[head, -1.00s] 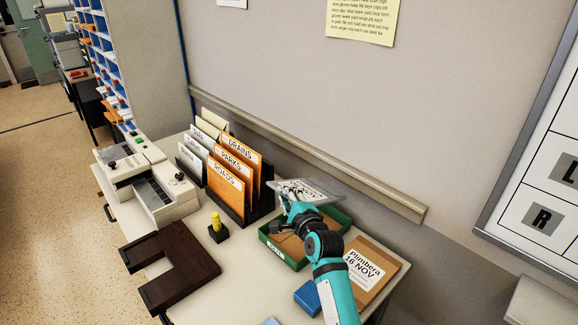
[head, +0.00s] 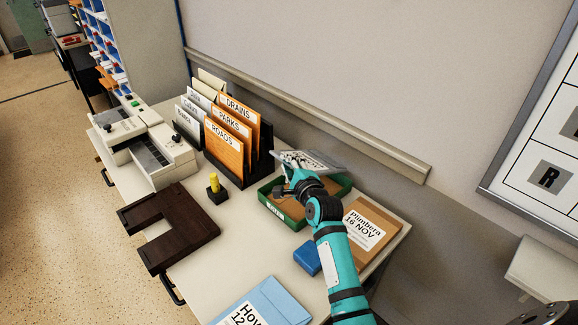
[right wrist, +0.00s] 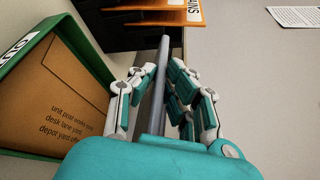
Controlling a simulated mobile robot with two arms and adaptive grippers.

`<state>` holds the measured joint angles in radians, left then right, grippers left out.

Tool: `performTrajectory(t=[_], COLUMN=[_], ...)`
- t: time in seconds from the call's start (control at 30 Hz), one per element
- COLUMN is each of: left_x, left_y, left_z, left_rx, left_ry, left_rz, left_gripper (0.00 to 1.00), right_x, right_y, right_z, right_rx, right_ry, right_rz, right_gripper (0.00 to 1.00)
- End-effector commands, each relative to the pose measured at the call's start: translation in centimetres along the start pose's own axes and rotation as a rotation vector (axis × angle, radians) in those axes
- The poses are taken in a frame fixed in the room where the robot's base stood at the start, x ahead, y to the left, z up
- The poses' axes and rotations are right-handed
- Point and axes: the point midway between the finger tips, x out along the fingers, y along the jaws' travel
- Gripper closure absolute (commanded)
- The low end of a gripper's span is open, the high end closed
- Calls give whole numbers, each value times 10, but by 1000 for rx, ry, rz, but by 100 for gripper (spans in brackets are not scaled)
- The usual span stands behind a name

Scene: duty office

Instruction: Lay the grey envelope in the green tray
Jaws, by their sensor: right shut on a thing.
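The grey envelope (head: 318,160) is in my right gripper (head: 288,187), held tilted above the back of the green tray (head: 293,221). In the right wrist view the envelope (right wrist: 153,98) shows nearly edge-on between the fingers of the right gripper (right wrist: 160,80). The green tray (right wrist: 28,75) is at the left there, and a brown envelope (right wrist: 50,95) lies in it. The grey envelope appears clear of the tray floor. My arm hides part of the tray in the head view. My left gripper is not in view.
A black rack (head: 262,160) of orange and white folders stands left of the tray. A brown Plimbera envelope (head: 372,222) and a blue block (head: 307,259) lie right and in front. A blue envelope (head: 265,303) lies at the front edge. The wall ledge (head: 340,135) runs behind.

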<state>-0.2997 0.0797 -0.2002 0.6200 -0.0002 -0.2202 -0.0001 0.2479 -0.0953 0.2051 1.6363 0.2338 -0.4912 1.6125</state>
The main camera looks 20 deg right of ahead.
Motion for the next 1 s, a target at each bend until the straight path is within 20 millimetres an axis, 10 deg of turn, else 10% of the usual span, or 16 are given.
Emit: performTrajectory(t=[1.0], left_x=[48], left_y=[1], left_z=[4], left_rx=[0], left_ry=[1], left_rz=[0], left_gripper=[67], right_x=[12], right_y=[62], right_z=[-27], right_rx=[-1], right_ry=[0], right_rz=[-1], right_gripper=[100])
